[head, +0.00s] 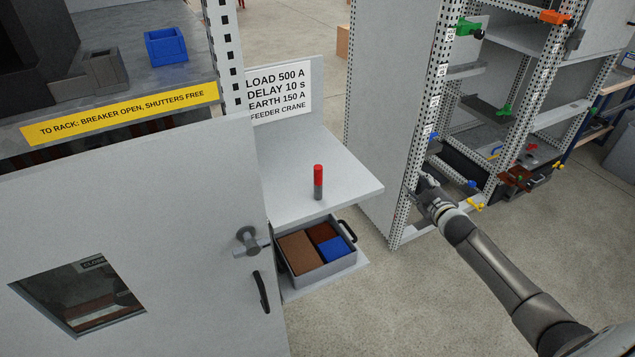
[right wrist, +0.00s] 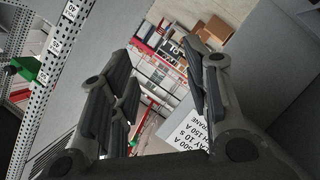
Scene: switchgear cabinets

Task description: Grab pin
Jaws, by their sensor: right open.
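The pin (head: 318,182), a small upright cylinder with a red top and a grey lower part, stands on the light grey shelf (head: 345,187) in the head view. My right gripper (head: 426,184) is well to the right of the pin, beside the perforated post of the open rack, apart from the pin. In the right wrist view the two fingers of my right gripper (right wrist: 160,90) are spread, with nothing held between them. I cannot make out the pin in that view. My left gripper is not in view.
A cabinet door with a handle (head: 248,240) is at left. The open rack (head: 437,90) has coloured clips. Floor is free between shelf and rack.

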